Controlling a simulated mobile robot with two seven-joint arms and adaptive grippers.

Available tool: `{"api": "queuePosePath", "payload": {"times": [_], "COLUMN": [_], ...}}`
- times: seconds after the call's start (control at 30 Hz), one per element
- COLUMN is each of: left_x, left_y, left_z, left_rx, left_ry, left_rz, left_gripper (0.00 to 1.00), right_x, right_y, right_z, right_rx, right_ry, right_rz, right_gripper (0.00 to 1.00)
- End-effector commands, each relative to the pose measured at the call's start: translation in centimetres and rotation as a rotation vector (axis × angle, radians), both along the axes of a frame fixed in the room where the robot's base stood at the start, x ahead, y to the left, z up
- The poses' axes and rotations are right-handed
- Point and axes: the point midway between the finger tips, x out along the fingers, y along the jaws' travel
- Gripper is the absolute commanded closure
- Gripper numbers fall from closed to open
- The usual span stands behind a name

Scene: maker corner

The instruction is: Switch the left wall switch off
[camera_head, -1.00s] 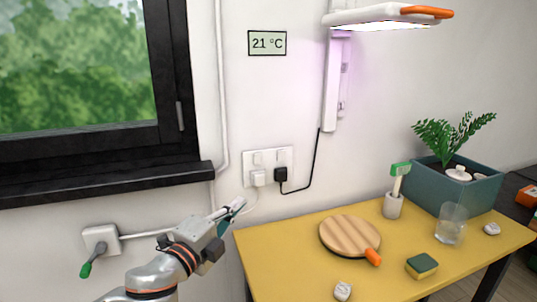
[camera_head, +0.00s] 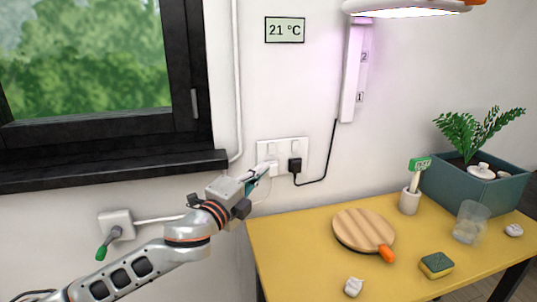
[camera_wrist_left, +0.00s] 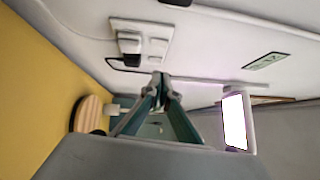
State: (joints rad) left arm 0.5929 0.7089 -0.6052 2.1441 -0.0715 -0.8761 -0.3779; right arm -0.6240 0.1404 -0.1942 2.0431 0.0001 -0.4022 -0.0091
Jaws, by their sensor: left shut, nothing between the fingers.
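A white wall plate (camera_head: 283,150) carries two small rocker switches side by side above two sockets. The left switch (camera_head: 271,148) is above a white plug, which my gripper partly covers; the right switch (camera_head: 295,149) is above a black plug (camera_head: 295,165). Whether the left switch is on or off is too small to tell. My left gripper (camera_head: 270,167) is shut and empty, its fingertips in front of the plate's lower left; contact cannot be told. In the left wrist view the closed fingertips (camera_wrist_left: 161,76) point towards the plate (camera_wrist_left: 163,32). My right gripper is out of view.
A yellow table (camera_head: 300,235) below holds a round wooden board (camera_head: 363,230), a sponge (camera_head: 436,265), a glass (camera_head: 470,222) and a planter (camera_head: 485,190). A black window sill (camera_head: 120,170) juts out at left. A green-levered wall box (camera_head: 117,224) is lower left.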

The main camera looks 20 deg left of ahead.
Motion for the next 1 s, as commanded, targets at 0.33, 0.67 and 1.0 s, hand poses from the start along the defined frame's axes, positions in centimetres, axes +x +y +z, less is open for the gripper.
{"api": "queuePosePath", "payload": {"times": [0.33, 0.67, 1.0], "left_x": [6.1, 8.9, 9.0], "left_y": [-1.3, 0.9, 1.1], "left_z": [0.4, 0.8, 0.9], "left_rx": [-0.002, 0.000, 0.000], "left_ry": [0.000, 0.001, 0.001], "left_rz": [-0.001, -0.001, -0.001], "left_gripper": [1.00, 1.00, 1.00], "right_x": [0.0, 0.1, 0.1], "right_y": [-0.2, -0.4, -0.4], "right_z": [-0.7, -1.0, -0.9], "right_rx": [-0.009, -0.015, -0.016], "right_ry": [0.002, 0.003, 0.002], "right_rz": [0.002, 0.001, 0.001], "right_gripper": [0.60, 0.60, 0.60]}}
